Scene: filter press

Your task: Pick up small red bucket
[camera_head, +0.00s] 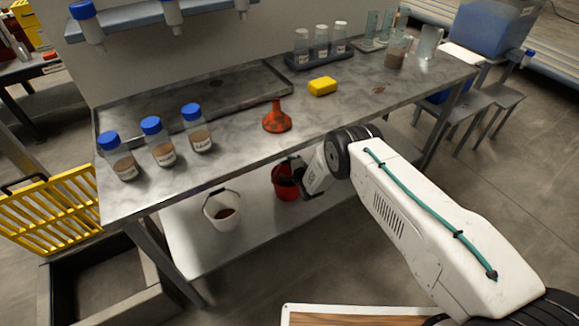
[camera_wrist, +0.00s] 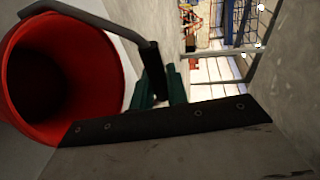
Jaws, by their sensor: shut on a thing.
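The small red bucket (camera_head: 286,180) is under the metal table, on or just above the white lower shelf; I cannot tell which. In the wrist view the red bucket (camera_wrist: 100,75) fills the left side, its open mouth facing the camera and its inside dark. My gripper (camera_head: 302,172) is at the bucket's right side, partly hidden by my wrist. In the wrist view my gripper (camera_wrist: 165,85) is shut on the bucket's dark handle, between its green-grey fingers.
A white bucket (camera_head: 222,209) with brown contents stands left on the lower shelf (camera_head: 195,245). The table edge runs close over my wrist.

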